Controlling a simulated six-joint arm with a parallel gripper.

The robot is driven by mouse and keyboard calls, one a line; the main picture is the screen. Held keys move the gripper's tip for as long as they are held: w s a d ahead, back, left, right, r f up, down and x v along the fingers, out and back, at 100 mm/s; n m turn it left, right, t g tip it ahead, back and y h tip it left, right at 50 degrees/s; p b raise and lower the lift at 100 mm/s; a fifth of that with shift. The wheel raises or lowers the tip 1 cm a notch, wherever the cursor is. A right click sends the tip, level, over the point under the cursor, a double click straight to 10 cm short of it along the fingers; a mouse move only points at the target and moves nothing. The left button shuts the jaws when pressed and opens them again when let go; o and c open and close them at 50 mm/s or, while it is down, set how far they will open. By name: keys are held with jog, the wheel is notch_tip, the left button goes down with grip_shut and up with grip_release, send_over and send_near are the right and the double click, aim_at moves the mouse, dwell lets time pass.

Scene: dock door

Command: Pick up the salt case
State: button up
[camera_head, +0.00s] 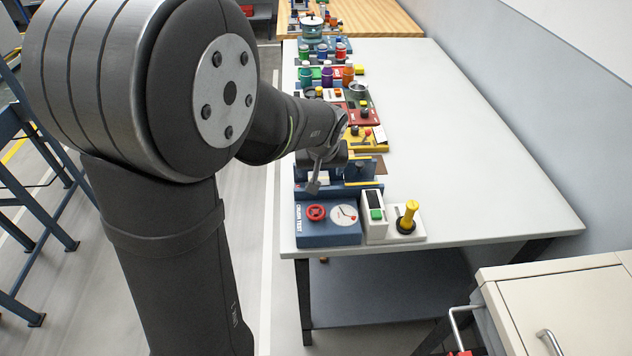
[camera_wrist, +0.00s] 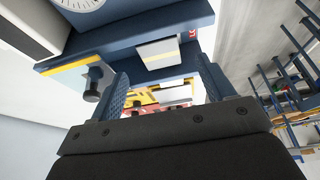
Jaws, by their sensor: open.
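I cannot identify the salt case by any readable label. A small pale box (camera_wrist: 158,52) sits against a blue fixture (camera_wrist: 105,52) with a yellow strip in the wrist view. My gripper (camera_wrist: 162,70) is open, its two blue ridged fingers apart with the pale box seen just beyond and between their tips. Nothing is held. In the camera_head view my gripper (camera_head: 316,182) is low over the blue fixture (camera_head: 352,189), near the table's left edge, and my arm hides part of that area.
A blue crush-test unit (camera_head: 328,222) with a red knob, a white box with a green button (camera_head: 375,216) and a yellow-handled lever (camera_head: 408,215) stand at the front. Several colourful devices line the table's left edge behind. The white table's right side (camera_head: 460,150) is clear.

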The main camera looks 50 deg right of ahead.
aim_at(319, 178)
jog(key=shift+x, duration=3.4)
jog(key=c, duration=1.2)
